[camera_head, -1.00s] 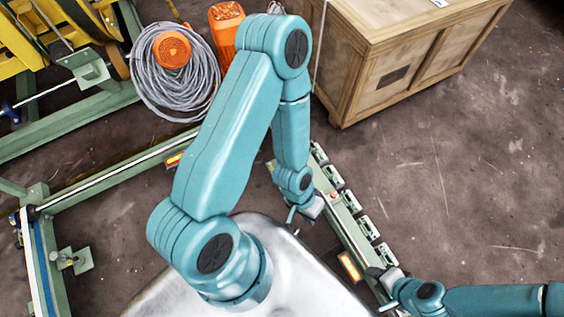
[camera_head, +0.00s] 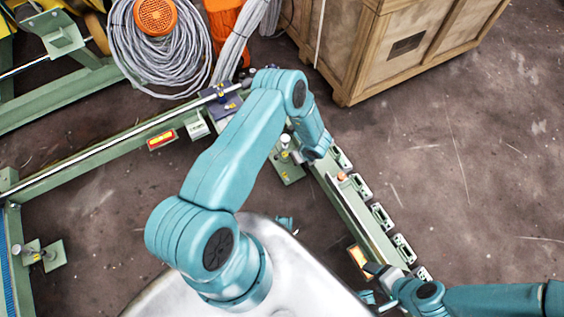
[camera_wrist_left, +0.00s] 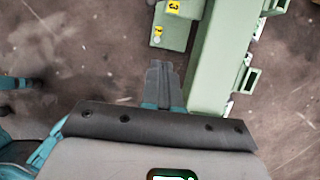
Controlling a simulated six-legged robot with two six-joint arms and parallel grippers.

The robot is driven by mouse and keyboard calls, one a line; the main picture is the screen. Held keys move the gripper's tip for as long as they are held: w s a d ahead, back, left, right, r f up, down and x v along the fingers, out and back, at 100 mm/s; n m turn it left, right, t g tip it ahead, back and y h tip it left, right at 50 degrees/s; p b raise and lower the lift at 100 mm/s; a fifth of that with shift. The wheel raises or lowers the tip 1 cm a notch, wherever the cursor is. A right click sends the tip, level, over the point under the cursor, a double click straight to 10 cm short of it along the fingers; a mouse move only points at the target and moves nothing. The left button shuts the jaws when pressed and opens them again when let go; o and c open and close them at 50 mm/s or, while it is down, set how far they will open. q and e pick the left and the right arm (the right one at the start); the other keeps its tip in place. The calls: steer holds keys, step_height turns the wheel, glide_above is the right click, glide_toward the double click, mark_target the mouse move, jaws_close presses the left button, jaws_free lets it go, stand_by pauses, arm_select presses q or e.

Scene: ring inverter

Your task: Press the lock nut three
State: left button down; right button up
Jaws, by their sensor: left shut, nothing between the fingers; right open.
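A green block (camera_wrist_left: 176,28) with a yellow label marked 3 (camera_wrist_left: 173,7) shows at the top of the left wrist view, beside a long green rail (camera_wrist_left: 215,55). In the head view a green block (camera_head: 288,171) with a pale knob (camera_head: 285,140) stands beside my left arm's wrist. I cannot tell which part is lock nut three. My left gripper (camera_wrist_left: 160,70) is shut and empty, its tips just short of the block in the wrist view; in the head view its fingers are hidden. My right gripper (camera_head: 372,282) is open at the rail's near end.
The green rail carries several small brackets (camera_head: 381,217) and an orange knob (camera_head: 341,176). A wooden crate (camera_head: 395,50) stands at the back right. Coiled grey cable (camera_head: 160,60) lies at the back. Another green beam (camera_head: 100,160) runs left. Floor at right is clear.

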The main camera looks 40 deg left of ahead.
arm_select(q)
steer(key=f+n, duration=0.1)
steer(key=n, duration=0.1)
steer(key=f+n, duration=0.1)
steer(key=n, duration=0.1)
steer(key=shift+a+g, duration=0.3)
steer(key=shift+a, duration=0.1)
arm_select(e)
steer(key=shift+f, duration=0.65)
arm_select(q)
steer(key=a+f+b, duration=0.5)
steer(key=a+f, duration=0.2)
steer(key=f, duration=0.3)
steer(key=shift+s+a+b, duration=0.15)
steer(key=shift+s+b, duration=0.05)
steer(key=shift+b, duration=0.2)
arm_select(e)
step_height(320, 180, down, 5)
steer(key=shift+f, duration=0.2)
